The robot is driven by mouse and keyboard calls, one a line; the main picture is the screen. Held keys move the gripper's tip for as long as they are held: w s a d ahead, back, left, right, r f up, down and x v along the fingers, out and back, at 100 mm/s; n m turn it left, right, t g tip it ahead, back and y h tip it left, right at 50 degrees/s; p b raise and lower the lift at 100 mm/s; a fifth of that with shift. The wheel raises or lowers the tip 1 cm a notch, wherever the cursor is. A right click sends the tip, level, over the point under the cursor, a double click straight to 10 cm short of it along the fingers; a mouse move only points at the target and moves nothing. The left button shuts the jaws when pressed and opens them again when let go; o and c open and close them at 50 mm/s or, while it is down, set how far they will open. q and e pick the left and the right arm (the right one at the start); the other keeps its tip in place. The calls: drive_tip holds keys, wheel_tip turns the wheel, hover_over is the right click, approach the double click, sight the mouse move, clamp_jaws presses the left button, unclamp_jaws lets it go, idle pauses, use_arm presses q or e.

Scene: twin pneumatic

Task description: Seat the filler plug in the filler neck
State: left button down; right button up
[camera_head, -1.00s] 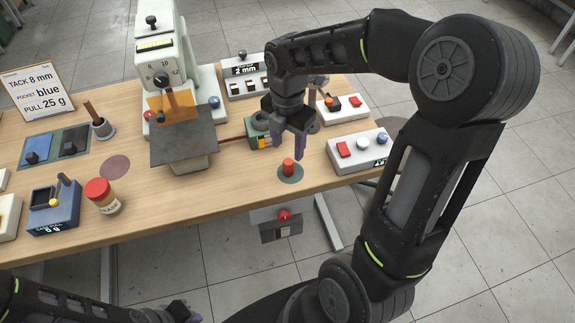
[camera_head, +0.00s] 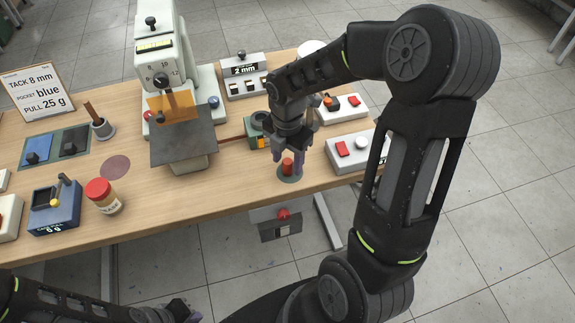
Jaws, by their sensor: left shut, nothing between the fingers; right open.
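The red filler plug (camera_head: 287,166) stands upright on a round dark green spot (camera_head: 290,179) near the table's front edge. My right gripper (camera_head: 288,164) is open and points down, with its purple fingers around the plug; I cannot tell if they touch it. The green unit with a dark round top (camera_head: 257,125), which looks like the filler neck, stands just behind and left of that gripper. It is partly hidden by my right arm. My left gripper (camera_head: 183,313) is shut and empty, low at the bottom edge, away from the table top.
A white machine with a dark plate (camera_head: 183,146) stands left of the green unit. Switch boxes (camera_head: 347,150) stand at the right. A red-capped jar (camera_head: 103,196) and a blue device (camera_head: 54,207) are at the left front. The front middle of the table is bare.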

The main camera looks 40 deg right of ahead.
drive_tip(key=shift+c, duration=0.3)
clamp_jaws()
idle(0.6)
